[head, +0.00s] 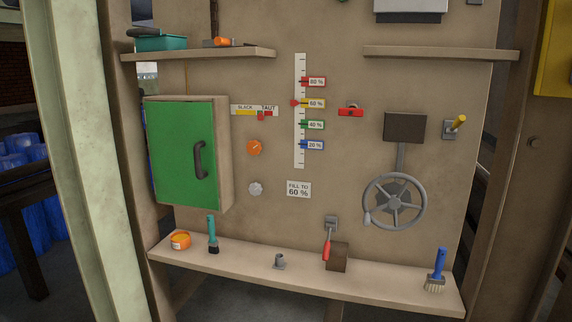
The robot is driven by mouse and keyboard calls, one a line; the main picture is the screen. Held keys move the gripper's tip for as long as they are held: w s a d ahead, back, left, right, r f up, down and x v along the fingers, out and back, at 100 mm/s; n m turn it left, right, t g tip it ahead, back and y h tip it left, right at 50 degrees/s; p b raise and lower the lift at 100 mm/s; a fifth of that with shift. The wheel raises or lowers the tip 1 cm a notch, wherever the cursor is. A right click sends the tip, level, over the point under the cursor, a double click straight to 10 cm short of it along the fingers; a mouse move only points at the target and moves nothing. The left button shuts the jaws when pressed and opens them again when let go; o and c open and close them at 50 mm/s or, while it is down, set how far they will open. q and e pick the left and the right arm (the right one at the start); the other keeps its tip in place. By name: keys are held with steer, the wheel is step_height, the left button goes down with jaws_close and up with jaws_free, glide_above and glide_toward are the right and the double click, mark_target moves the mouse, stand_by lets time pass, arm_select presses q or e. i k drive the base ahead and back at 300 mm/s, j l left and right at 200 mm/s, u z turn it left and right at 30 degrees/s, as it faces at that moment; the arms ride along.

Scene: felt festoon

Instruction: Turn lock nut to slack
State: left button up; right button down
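A small SLACK/TAUT gauge (242,109) is on the beige panel, right of the green cabinet door. SLACK is at its left and TAUT at its right. Its red pointer (261,117) sits right of the middle, toward TAUT. Below it are an orange round knob (255,147) with a pointer mark and a grey lobed knob (255,188). I cannot tell for certain which part is the lock nut; the grey lobed knob looks most like one. Neither of my grippers is in view.
A green door (180,150) with a dark handle is at left. A grey handwheel (394,203) is at right, with a red-handled lever (327,245) lower down. The lower shelf (300,283) holds brushes, an orange tin and a grey fitting. The panel around the knobs is clear.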

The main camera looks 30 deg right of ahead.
mark_target(255, 188)
steer(key=i, duration=0.75)
steer(key=z, duration=1.5)
